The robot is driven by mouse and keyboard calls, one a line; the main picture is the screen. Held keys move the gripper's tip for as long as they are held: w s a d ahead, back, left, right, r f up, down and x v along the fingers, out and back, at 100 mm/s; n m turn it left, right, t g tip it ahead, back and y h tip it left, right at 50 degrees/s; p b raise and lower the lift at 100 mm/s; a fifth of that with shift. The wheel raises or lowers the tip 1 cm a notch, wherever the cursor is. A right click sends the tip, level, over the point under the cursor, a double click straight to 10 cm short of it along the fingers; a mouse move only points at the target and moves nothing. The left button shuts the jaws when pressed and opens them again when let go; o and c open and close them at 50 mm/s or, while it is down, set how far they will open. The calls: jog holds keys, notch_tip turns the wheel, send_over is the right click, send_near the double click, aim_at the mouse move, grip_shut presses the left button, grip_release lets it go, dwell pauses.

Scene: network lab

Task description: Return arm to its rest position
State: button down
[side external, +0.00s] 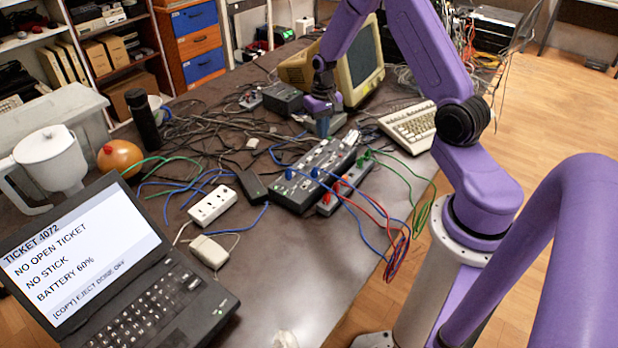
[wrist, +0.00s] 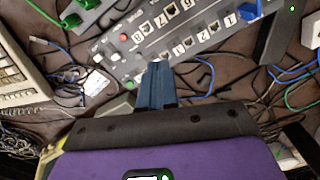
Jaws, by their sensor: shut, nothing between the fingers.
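My purple arm reaches over the dark table (side external: 340,290) from the right. My gripper (side external: 323,128) is above the table at the back end of the grey numbered network switch (side external: 318,172), in front of the old beige monitor (side external: 362,62). In the wrist view its fingers (wrist: 157,75) are together with nothing visible between them, and they overlap the edge of the switch (wrist: 190,32). I cannot tell whether they touch it. Blue plugs sit in a few of the switch's ports.
A beige keyboard (side external: 410,126) and a second grey box (side external: 345,192) with red, green and blue cables lie near the switch. A laptop (side external: 85,245) reads "NO OPEN TICKET" and "NO STICK". Loose cables cover the table's middle. A white jug (side external: 52,160) stands left.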

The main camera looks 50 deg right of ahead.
jog(key=s+a+r+n, duration=0.4)
jog(key=s+a+r, duration=0.15)
jog(key=a, duration=0.45)
jog(key=s+a+r+n, duration=0.4)
jog(key=a+r, duration=0.2)
jog(key=a, duration=0.3)
jog(key=s+a+r+n, duration=0.2)
jog(key=s+n, duration=0.2)
jog(key=s, duration=0.6)
jog(key=s+a+r+n, duration=0.2)
jog(key=s+n, duration=0.3)
jog(key=s, duration=0.4)
jog(key=shift+s+r, duration=0.35)
jog(key=shift+r, duration=0.25)
jog(key=shift+a, duration=0.1)
